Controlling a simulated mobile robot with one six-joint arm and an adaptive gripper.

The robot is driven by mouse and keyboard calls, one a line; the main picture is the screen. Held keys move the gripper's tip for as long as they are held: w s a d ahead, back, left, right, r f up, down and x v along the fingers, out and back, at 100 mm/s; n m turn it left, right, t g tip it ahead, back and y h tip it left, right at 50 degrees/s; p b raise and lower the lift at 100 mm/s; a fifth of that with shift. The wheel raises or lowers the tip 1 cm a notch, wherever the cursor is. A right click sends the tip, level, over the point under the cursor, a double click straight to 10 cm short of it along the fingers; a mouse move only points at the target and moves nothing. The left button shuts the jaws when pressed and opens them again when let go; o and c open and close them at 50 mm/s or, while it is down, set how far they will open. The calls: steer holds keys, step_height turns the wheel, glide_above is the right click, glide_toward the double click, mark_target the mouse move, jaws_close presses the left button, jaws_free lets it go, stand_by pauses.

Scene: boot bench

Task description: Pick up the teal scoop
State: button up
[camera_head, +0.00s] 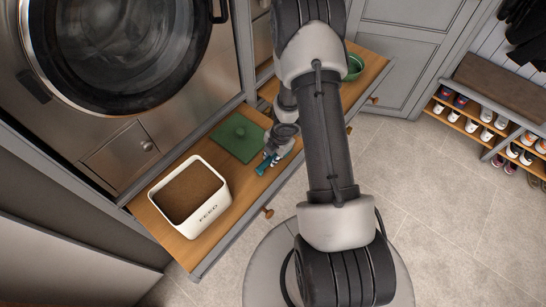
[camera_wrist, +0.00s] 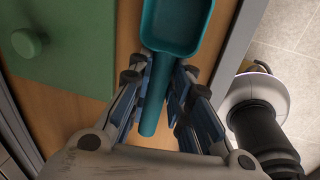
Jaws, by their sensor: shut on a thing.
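The teal scoop (camera_wrist: 180,28) shows in the wrist view, its open bowl at the top and its handle running down between my fingers. My gripper (camera_wrist: 160,88) is shut on the scoop's handle, with a finger on each side of it. In the head view my gripper (camera_head: 270,161) is over the wooden bench top, and only a small teal part of the scoop (camera_head: 264,166) shows there. I cannot tell whether the scoop touches the wood.
A white bin (camera_head: 211,222) marked FEED, full of brown grain, stands at the bench's front left. A green lid with a knob (camera_head: 237,136) lies beside the gripper. A green bowl (camera_head: 355,67) is farther back, partly behind my arm. A shoe rack (camera_head: 483,118) stands at right.

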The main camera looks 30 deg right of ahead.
mark_target(273, 156)
jaws_close()
step_height(273, 156, up, 10)
steer(key=p, duration=0.9)
